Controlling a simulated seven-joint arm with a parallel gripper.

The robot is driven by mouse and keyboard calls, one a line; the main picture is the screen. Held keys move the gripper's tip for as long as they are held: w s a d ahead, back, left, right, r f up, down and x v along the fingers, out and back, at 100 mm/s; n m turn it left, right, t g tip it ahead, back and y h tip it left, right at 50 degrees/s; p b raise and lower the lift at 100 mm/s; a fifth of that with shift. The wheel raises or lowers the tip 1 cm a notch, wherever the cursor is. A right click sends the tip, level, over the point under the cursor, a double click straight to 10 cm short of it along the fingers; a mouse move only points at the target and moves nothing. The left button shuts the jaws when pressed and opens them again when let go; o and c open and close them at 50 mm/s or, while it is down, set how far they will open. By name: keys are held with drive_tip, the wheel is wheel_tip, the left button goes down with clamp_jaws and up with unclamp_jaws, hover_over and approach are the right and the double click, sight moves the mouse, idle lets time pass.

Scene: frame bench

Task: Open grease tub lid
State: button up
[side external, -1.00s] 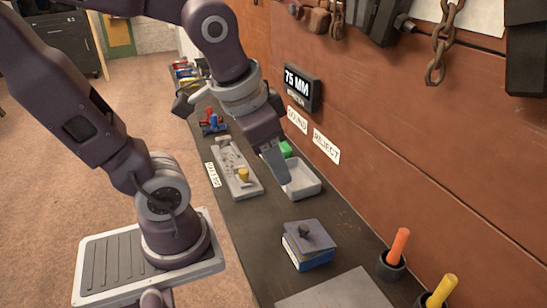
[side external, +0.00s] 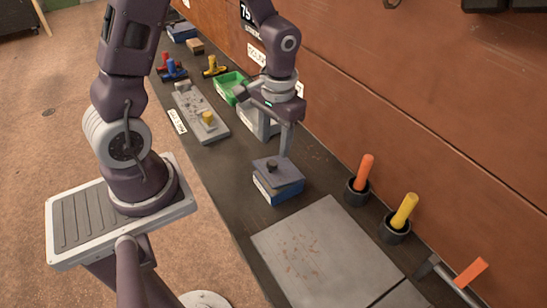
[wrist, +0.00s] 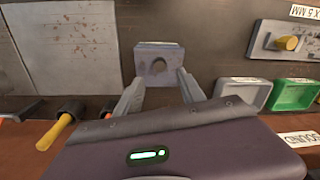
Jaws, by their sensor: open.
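The grease tub is a blue box (side external: 268,191) with a light label band, standing on the dark bench. Its grey-blue lid (side external: 287,172) is on top, with a dark knob (side external: 272,166) in the middle. In the wrist view the lid (wrist: 142,77) and knob (wrist: 158,65) lie just beyond the fingertips. My gripper (wrist: 157,79) is open and empty, its two fingers spread toward the near corners of the lid. In the side view my gripper (side external: 286,153) is just behind the tub. I cannot tell whether a fingertip touches the lid.
A grey plate (side external: 325,245) lies in front of the tub. Orange-handled (side external: 365,168) and yellow-handled (side external: 405,210) tools stand in black cups along the wall. A green bin (side external: 229,86) and a grey fixture (side external: 185,100) with a yellow knob sit farther back.

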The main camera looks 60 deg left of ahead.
sight(273, 162)
drive_tip(key=f, duration=0.6)
drive_tip(key=shift+s+a+f, duration=0.1)
drive_tip(key=shift+a+f, duration=0.15)
drive_tip(key=shift+f, duration=0.15)
clamp_jaws()
idle(0.9)
